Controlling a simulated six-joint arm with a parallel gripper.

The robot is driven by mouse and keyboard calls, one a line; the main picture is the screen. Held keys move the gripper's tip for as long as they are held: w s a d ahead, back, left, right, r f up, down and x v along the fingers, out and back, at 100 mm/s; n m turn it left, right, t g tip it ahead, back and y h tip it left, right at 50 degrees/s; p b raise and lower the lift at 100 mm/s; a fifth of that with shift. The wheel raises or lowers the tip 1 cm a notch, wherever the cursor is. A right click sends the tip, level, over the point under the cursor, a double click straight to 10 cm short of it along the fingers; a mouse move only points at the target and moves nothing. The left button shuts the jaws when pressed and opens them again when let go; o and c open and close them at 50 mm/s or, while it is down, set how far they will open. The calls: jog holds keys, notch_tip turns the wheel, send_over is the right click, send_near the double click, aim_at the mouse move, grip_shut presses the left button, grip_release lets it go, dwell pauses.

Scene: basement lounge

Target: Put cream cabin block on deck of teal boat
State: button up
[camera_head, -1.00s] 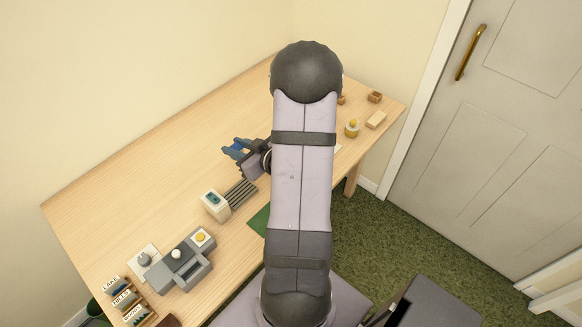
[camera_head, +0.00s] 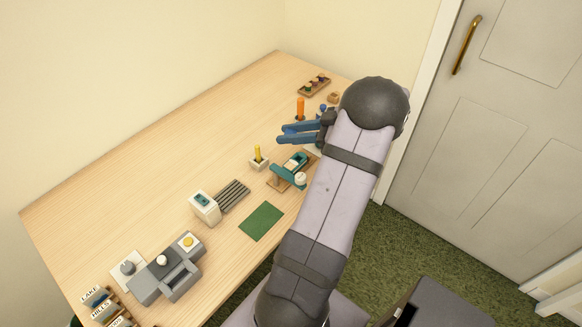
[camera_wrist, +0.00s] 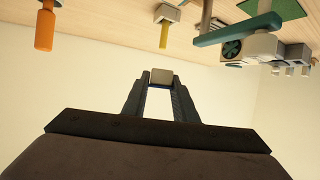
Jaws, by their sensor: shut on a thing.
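My gripper (camera_head: 281,134) has two blue fingers and hangs above the wooden desk, pointing left. In the wrist view my gripper (camera_wrist: 161,82) is shut on the cream cabin block (camera_wrist: 162,76), which sits between the fingertips. A teal long-shaped object (camera_head: 291,167) stands on a brown base on the desk, below my gripper in the picture. A teal bar (camera_wrist: 238,30) shows at the upper right of the wrist view. I cannot tell whether either is the boat; my arm hides part of the desk.
An orange upright handle (camera_head: 300,108) stands just behind my gripper. A yellow handle (camera_head: 257,153) stands upright in a pale holder. A green mat (camera_head: 261,221), a slatted grey rack (camera_head: 233,194) and a white box (camera_head: 204,207) lie nearer. The desk's left back is clear.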

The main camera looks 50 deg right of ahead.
aim_at(292, 165)
jog(key=shift+f, duration=5.05)
jog(key=shift+f, duration=0.15)
jog(key=o, duration=1)
jog(key=shift+s+d+r, duration=0.1)
jog(key=shift+r, duration=0.15)
jog(key=b+v, duration=0.1)
jog(key=v, duration=1)
jog(key=shift+s+d+r, duration=0.15)
jog(key=shift+s, duration=0.15)
